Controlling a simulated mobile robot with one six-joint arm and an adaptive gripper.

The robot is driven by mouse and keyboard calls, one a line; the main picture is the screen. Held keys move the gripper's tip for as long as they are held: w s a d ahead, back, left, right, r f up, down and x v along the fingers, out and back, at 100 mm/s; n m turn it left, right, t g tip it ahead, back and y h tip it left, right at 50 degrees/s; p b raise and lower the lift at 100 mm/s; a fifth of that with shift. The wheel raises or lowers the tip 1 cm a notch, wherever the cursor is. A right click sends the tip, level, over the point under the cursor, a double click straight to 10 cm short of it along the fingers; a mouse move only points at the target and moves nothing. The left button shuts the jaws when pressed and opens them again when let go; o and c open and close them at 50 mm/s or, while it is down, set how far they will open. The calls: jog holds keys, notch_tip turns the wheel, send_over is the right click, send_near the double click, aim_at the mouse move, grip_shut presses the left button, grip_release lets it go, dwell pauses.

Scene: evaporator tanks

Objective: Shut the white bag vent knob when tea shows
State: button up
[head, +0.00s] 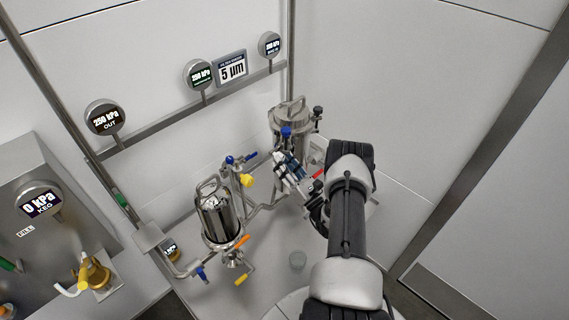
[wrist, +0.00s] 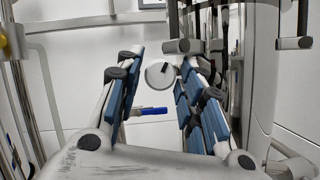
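A round pale disc (wrist: 160,74) with a short dark bar shows between my fingers in the wrist view. It may be the white bag vent knob, but I cannot be sure. I cannot pick out a white knob in the head view. My gripper (wrist: 165,92) is open, with blue finger pads on both sides of a clear gap. In the head view my gripper (head: 283,162) is just in front of the steel bag housing (head: 290,120), below its blue knob (head: 286,132). I cannot make out tea anywhere.
A blue lever (wrist: 150,111) shows beyond the fingers. A filter housing (head: 220,222) with an orange handle (head: 242,241) and a yellow knob (head: 247,180) stand left. Gauges (head: 105,118) line the rail. Wall panels close the right side.

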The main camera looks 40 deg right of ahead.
jog(key=v, duration=1.2)
